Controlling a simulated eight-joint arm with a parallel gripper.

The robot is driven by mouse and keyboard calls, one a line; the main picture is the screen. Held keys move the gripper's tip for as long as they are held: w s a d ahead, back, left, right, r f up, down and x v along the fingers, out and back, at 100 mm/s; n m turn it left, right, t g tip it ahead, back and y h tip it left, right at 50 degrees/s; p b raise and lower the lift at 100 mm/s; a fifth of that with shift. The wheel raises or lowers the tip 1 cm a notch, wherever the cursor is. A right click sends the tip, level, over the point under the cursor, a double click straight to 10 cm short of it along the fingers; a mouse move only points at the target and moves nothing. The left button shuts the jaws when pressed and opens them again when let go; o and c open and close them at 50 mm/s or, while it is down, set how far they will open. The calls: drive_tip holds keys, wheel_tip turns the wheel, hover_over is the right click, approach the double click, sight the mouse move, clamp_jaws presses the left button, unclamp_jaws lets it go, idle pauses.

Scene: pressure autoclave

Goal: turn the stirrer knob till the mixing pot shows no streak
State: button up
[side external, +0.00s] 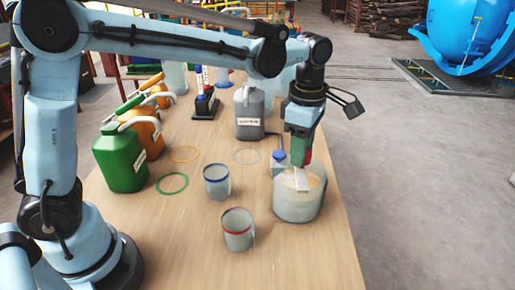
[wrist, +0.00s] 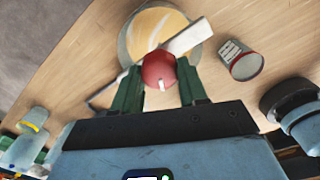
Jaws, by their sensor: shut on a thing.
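The mixing pot (side external: 298,206) is a pale grey, translucent vessel at the right side of the table. In the wrist view, the pot (wrist: 127,55) holds tan contents with a paler curved streak. The stirrer knob (wrist: 158,67) is a red ball with a white mark, above a pale bar across the pot. My gripper (side external: 300,160) points down over the pot in the side view. In the wrist view, the green fingers of my gripper (wrist: 159,76) are shut on the knob, one on each side. The knob is hard to make out in the side view.
A green can (side external: 120,160) is at left. Flat rings lie between.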

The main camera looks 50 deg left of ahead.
drive_tip(key=shift+n, duration=1)
drive_tip(key=o, duration=1.1)
drive_tip(key=shift+c, duration=0.2)
wheel_tip(320, 180, up, 12)
